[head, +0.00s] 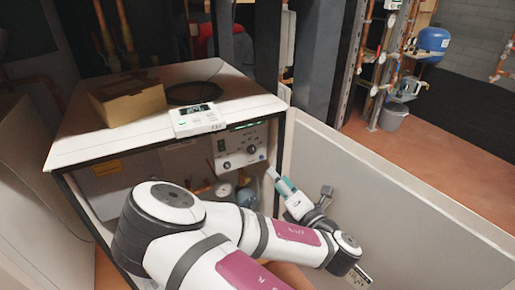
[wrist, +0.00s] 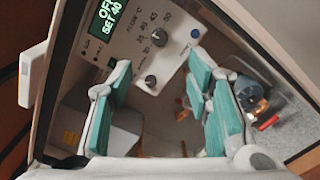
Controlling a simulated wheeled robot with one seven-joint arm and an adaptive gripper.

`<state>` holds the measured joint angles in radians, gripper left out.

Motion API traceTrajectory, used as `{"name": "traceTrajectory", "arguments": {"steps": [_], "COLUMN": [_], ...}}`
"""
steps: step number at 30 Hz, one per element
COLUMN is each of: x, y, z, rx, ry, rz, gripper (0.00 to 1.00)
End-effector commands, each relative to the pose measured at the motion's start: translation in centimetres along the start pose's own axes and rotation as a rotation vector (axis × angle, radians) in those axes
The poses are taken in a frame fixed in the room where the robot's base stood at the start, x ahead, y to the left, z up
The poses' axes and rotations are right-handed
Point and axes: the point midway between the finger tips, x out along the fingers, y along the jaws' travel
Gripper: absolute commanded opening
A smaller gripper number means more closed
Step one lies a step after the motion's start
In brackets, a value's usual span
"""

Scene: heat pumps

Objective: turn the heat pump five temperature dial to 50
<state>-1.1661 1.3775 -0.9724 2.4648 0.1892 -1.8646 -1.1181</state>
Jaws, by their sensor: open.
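The heat pump's white control panel (head: 238,147) is on the front of the cabinet in the head view. In the wrist view the panel (wrist: 140,45) has a green display (wrist: 108,18) reading OFF and SET 40. The dark temperature dial (wrist: 159,38) has numbers around it; its pointer is too small to read. A second dark knob (wrist: 151,80) sits below it. My gripper (wrist: 160,72) is open and empty, its teal-padded fingers in front of the panel, apart from the dials. In the head view my gripper (head: 279,181) is right of and below the panel.
A cardboard box (head: 128,100) and a white controller (head: 198,119) sit on the cabinet top (head: 90,137). Copper pipes and a gauge (head: 223,190) lie below the control panel.

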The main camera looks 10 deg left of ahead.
Motion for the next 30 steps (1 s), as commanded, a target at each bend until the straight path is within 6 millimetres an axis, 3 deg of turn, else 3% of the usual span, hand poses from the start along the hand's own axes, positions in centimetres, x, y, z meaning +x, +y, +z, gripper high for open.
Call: {"name": "traceTrajectory", "arguments": {"steps": [7,21,30], "x": [1.4,10.2,13.4], "y": [0.1,0.2,0.3], "z": [-0.6,-0.8,-0.7], "rx": [-0.019,-0.018,-0.016], "ry": [0.016,0.016,0.014], "rz": [0.018,0.017,0.014], "gripper": [0.45,0.45,0.45]}}
